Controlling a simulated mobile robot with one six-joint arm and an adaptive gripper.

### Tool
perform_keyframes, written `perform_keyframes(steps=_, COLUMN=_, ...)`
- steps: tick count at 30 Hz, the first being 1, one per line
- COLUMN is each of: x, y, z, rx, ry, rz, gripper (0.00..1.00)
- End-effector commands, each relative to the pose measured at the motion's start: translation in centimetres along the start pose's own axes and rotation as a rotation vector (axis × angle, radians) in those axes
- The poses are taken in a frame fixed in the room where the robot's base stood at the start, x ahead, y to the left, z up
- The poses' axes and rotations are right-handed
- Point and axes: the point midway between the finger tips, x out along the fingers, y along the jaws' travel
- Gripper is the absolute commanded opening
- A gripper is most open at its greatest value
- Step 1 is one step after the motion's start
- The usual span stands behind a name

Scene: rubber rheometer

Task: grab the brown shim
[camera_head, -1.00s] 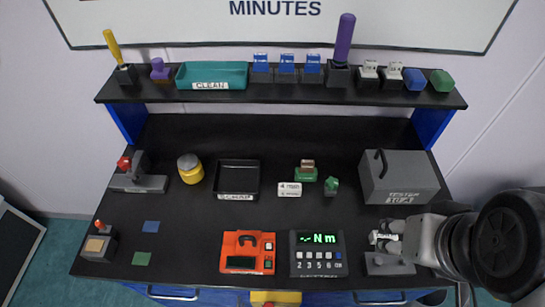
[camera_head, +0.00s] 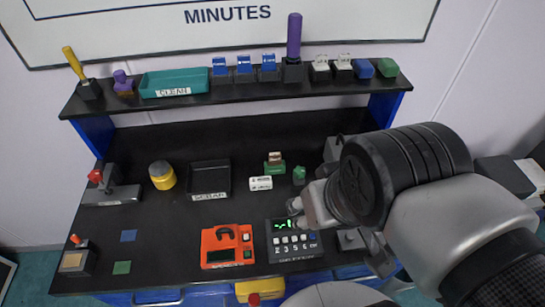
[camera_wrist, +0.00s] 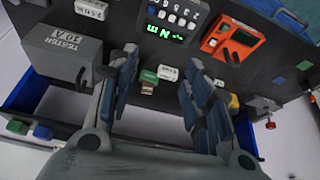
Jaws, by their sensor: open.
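The brown shim (camera_head: 275,156) appears as a small brown piece on top of a green block (camera_head: 275,168), in the middle of the black bench. In the wrist view the brown shim (camera_wrist: 147,90) sits beside its green block (camera_wrist: 149,76), in the gap between my fingers as seen from there. My gripper (camera_head: 301,212) is above the keypad meter, nearer the front and right of the shim, and apart from it. In the wrist view my gripper (camera_wrist: 160,92) has its fingers spread, with nothing between them.
A white label block (camera_head: 260,183) and a small green part (camera_head: 299,174) stand close to the shim's block. A black tray (camera_head: 209,176) is to the left. The red device (camera_head: 228,245) and keypad meter (camera_head: 293,243) are in front. A loaded shelf (camera_head: 240,96) runs behind.

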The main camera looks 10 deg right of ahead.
Motion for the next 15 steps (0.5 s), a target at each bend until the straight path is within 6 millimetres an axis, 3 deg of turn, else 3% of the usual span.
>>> perform_keyframes(steps=9, x=0.0, y=0.0, z=0.0, rx=0.000, ry=0.000, rz=0.000, gripper=0.45)
perform_keyframes(steps=11, x=0.0, y=0.0, z=-0.1, rx=0.000, ry=0.000, rz=0.000, gripper=0.49)
perform_keyframes(steps=15, x=0.2, y=0.0, z=-2.1, rx=0.011, ry=-0.003, rz=0.005, gripper=0.52)
